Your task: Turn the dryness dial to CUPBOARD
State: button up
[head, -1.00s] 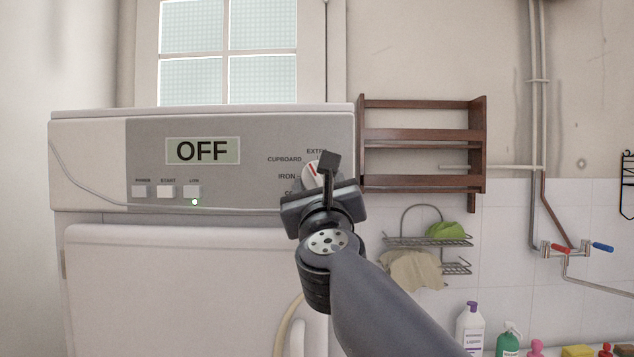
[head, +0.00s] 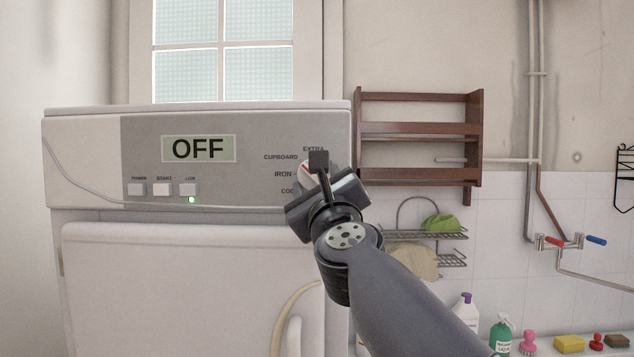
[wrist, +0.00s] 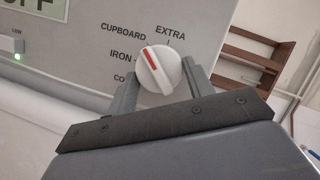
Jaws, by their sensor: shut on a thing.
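The white dryness dial (wrist: 158,70) sits on the dryer's grey panel, and a sliver of it shows in the head view (head: 304,174). In the wrist view its red mark points up and left, about at the CUPBOARD label (wrist: 123,31). The EXTRA label (wrist: 170,32) lies to its right and the IRON label (wrist: 121,56) to its lower left. My gripper (wrist: 161,84) has one finger on each side of the dial and is shut on it. In the head view my gripper (head: 318,166) hides most of the dial.
The dryer's display (head: 198,149) reads OFF. Several push buttons (head: 161,189) sit below it, with a green light lit under LOW. A brown wooden shelf (head: 420,130) and a wire rack (head: 430,236) hang to the right. Bottles (head: 501,334) stand at lower right.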

jog(key=o, duration=1)
jog(key=shift+c, duration=0.2)
jog(key=b+v, duration=0.1)
jog(key=v, duration=1)
jog(key=shift+b, duration=0.3)
jog(key=shift+w, duration=0.15)
jog(key=p+x, duration=0.1)
jog(key=x, duration=0.9)
jog(key=shift+w+a+r+p, duration=0.1)
jog(key=shift+w+r+p, duration=0.05)
jog(key=shift+w+p, duration=0.2)
